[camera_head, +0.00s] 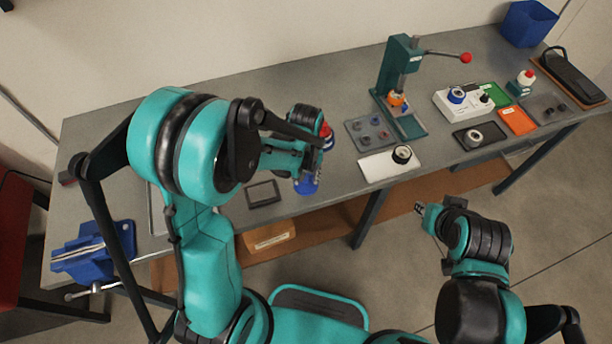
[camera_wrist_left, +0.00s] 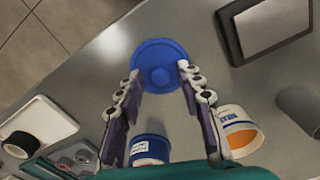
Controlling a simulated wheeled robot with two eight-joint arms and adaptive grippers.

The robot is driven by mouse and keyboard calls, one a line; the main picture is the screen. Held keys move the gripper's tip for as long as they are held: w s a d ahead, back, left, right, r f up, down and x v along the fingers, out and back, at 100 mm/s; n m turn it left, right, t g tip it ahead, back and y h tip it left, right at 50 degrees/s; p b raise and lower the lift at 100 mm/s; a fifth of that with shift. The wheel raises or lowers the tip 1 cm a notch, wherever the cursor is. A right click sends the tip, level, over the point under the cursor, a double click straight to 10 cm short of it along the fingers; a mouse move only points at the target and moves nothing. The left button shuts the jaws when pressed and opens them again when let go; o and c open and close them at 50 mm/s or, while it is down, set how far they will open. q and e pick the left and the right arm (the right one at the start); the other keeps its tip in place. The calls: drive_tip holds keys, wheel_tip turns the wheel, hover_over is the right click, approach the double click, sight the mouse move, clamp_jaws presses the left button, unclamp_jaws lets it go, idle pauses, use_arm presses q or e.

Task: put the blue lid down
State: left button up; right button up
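The blue lid (camera_wrist_left: 160,66) is a round disc with a small raised centre. In the left wrist view it sits between the tips of my left gripper (camera_wrist_left: 158,72), one finger against each side of its rim. In the head view the lid (camera_head: 306,187) shows below my left gripper (camera_head: 306,176), near the front edge of the table. Whether its underside touches the table is hard to tell. My right gripper (camera_head: 420,209) is off the table in front, away from the lid; its finger opening is too small to judge.
A dark-framed tray (camera_head: 263,194) lies left of the lid. A white tray (camera_head: 375,168) with a black ring and a green press (camera_head: 392,70) stand right. Some bare tabletop surrounds the lid.

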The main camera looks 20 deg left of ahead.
sight(306, 179)
use_arm(q)
wheel_tip(306, 179, up, 11)
drive_tip(key=p, duration=0.3)
drive_tip(key=s+a+r+m+t, duration=0.1)
drive_tip(key=s+a+r+t, duration=0.1)
drive_tip(key=s+r+t, duration=0.1)
drive_tip(key=s+a+r+m+t, duration=0.2)
drive_tip(key=s+r+t, duration=0.2)
drive_tip(key=s+r, duration=0.2)
drive_tip(key=shift+s+a, duration=0.3)
drive_tip(key=shift+s, duration=0.45)
wheel_tip(306, 179, down, 8)
drive_tip(key=b, duration=0.8)
drive_tip(key=shift+f, duration=0.25)
